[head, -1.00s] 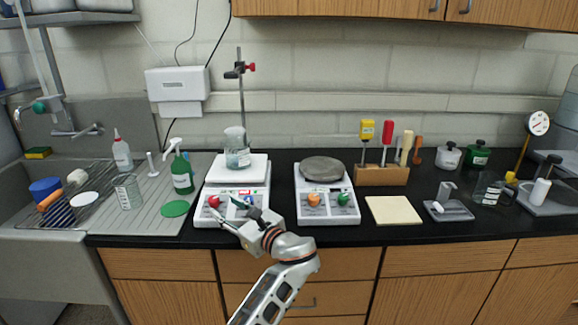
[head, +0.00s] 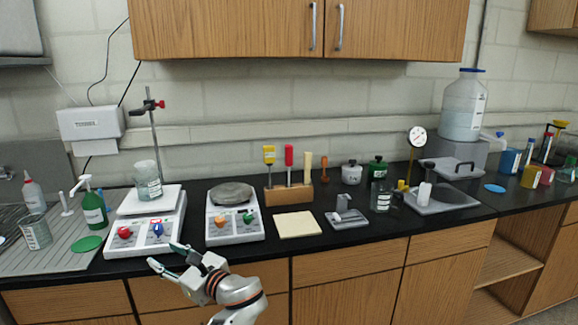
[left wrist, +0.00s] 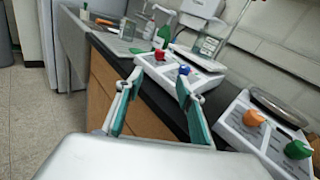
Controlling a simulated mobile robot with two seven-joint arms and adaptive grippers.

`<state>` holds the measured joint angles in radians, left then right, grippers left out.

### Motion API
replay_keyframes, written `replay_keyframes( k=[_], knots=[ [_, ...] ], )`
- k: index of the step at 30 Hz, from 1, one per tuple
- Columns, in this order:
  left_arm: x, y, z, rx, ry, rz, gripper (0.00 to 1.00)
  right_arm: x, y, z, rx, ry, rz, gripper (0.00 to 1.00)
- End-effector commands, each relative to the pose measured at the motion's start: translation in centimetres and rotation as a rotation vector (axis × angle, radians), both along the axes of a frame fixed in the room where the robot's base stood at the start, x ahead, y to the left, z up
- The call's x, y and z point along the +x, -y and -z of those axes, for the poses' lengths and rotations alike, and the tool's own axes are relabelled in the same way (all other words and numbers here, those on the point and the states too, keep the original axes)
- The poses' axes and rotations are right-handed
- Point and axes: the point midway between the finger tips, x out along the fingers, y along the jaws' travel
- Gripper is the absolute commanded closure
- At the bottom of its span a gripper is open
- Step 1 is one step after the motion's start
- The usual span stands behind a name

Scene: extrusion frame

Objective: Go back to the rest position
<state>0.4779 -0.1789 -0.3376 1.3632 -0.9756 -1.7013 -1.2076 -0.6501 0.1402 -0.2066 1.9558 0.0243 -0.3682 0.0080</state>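My left gripper (head: 165,256) is in front of the counter's front edge, below the left stirrer hotplate (head: 170,214). Its fingers are spread apart with nothing between them, and it also shows open in the left wrist view (left wrist: 159,80). The hotplate has a red knob (head: 124,233) and a blue knob (head: 157,229); the fingertips are apart from both. A glass beaker (head: 148,187) with pale liquid stands on its white top. My right gripper is in neither view.
A second hotplate (head: 235,230) with orange and green knobs stands to the right. A wooden tool block (head: 289,193) and a cream pad (head: 298,225) follow. Wooden drawers (head: 347,263) lie under the counter edge, close to my left arm. Open floor (left wrist: 30,120) shows at left in the wrist view.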

Motion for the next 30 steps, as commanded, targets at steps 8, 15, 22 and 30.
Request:
replay_keyframes(
  k=[8,15,22,30],
  knots=[
    [-1.6,0.0,11.3,-0.315,0.077,0.125,0.62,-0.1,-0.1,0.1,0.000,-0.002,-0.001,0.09],
    [-7.3,2.1,24.6,-0.844,0.222,0.191,0.62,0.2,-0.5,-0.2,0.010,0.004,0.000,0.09],
    [-17.4,6.1,33.5,-1.510,0.448,0.076,0.62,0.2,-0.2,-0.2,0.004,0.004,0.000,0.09],
    [-28.2,9.4,34.3,-2.149,0.735,-0.255,0.62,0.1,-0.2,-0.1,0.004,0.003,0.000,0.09]
  ],
)
